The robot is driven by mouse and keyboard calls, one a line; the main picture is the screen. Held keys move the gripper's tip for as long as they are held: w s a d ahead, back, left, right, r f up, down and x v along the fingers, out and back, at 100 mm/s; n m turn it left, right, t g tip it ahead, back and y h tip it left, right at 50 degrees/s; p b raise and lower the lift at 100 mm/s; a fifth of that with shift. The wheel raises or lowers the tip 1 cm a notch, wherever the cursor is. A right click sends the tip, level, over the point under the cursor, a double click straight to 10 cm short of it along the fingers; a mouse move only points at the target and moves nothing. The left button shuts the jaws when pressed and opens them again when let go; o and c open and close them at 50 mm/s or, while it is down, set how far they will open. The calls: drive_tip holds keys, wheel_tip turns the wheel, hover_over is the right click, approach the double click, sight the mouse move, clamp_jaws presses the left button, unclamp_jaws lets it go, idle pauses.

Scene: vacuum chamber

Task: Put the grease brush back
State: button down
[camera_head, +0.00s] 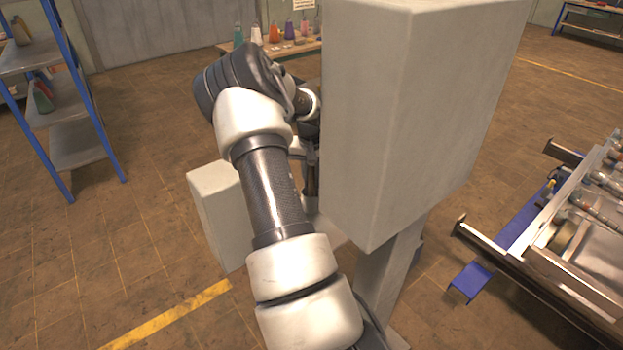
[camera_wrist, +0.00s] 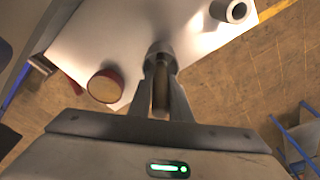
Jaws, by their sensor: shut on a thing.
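My gripper (camera_wrist: 160,85) is shut on a slim brownish handle (camera_wrist: 160,97), which I take to be the grease brush. A grey rounded piece (camera_wrist: 160,50) shows at the fingertips; I cannot tell whether it is part of the brush. Below the gripper is a white surface (camera_wrist: 95,35). A round tan-topped can with a red side (camera_wrist: 105,86) stands left of the fingers. A hollow grey cylinder (camera_wrist: 232,11) stands at the upper right, apart from the gripper. In the head view my gripper is mostly hidden behind my arm and a large pale box.
The large pale box (camera_head: 405,120) on a post stands close to the right of my arm. A low white block (camera_head: 215,215) is left of it. A blue shelf (camera_head: 60,100) stands at far left, a bench with bottles (camera_head: 285,48) behind, and a machine frame (camera_head: 560,225) at right.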

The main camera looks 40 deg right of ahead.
sight(311, 166)
drive_tip(key=c, duration=1.6)
unclamp_jaws()
drive_tip(key=shift+f, duration=0.1)
drive_tip(key=shift+c, duration=0.2)
drive_tip(key=shift+s+a+r, duration=0.15)
drive_tip(key=shift+r, duration=1.15)
drive_tip(key=shift+s+a+r, duration=0.1)
drive_tip(key=shift+a+r, duration=0.05)
drive_tip(key=shift+r, duration=1.1)
drive_tip(key=shift+s+a+r, duration=0.15)
drive_tip(key=shift+r, duration=1.15)
